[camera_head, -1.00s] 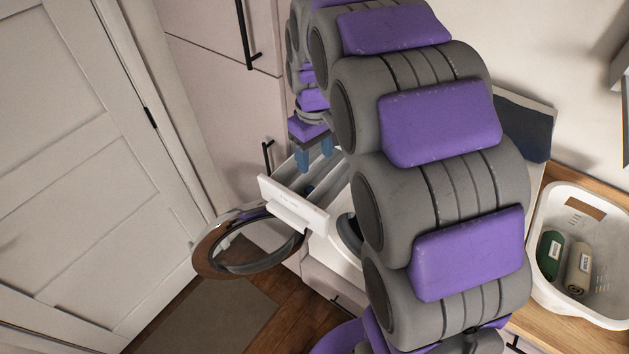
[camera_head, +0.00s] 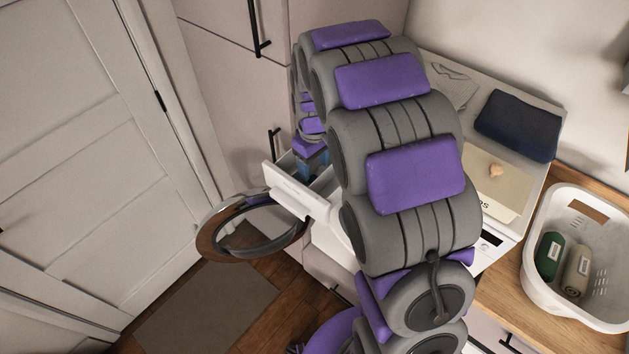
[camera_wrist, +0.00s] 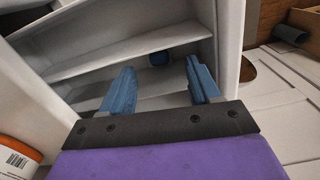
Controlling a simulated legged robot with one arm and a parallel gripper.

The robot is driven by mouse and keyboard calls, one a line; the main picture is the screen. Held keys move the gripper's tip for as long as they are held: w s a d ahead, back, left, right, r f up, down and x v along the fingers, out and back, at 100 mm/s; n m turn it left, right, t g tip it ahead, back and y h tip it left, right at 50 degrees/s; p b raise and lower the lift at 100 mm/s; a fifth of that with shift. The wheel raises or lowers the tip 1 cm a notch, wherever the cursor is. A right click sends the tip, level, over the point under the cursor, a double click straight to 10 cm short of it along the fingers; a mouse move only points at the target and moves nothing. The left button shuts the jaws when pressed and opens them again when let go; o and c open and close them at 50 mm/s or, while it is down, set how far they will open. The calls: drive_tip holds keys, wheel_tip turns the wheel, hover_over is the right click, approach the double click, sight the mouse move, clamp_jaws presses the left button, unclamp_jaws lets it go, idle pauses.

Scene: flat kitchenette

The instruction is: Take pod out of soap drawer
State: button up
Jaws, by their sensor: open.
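The white soap drawer (camera_head: 297,192) is pulled out of the washing machine, above the open round door. In the wrist view its inside (camera_wrist: 130,62) shows long white compartments split by dividers. In the head view my gripper (camera_head: 314,163) is over the drawer, partly hidden by my arm, and the pod is not visible there.
The round washer door (camera_head: 212,236) hangs open below the drawer. A white basket (camera_head: 540,275) with rolled towels stands on the wooden counter at right. A folded dark cloth (camera_head: 518,125) lies on the machine top. A tall cabinet (camera_head: 225,85) stands behind.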

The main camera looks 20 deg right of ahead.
sight(313, 178)
drive_tip(key=shift+d+f, duration=0.1)
drive_tip(key=shift+f, duration=0.6)
drive_tip(key=f, duration=0.4)
drive_tip(key=shift+w+a+f+b, duration=0.15)
drive_tip(key=shift+w+a+b, duration=0.05)
drive_tip(key=shift+w+b, duration=0.1)
drive_tip(key=shift+d, duration=0.1)
drive_tip(key=shift+c, duration=0.3)
drive_tip(key=c, duration=0.7)
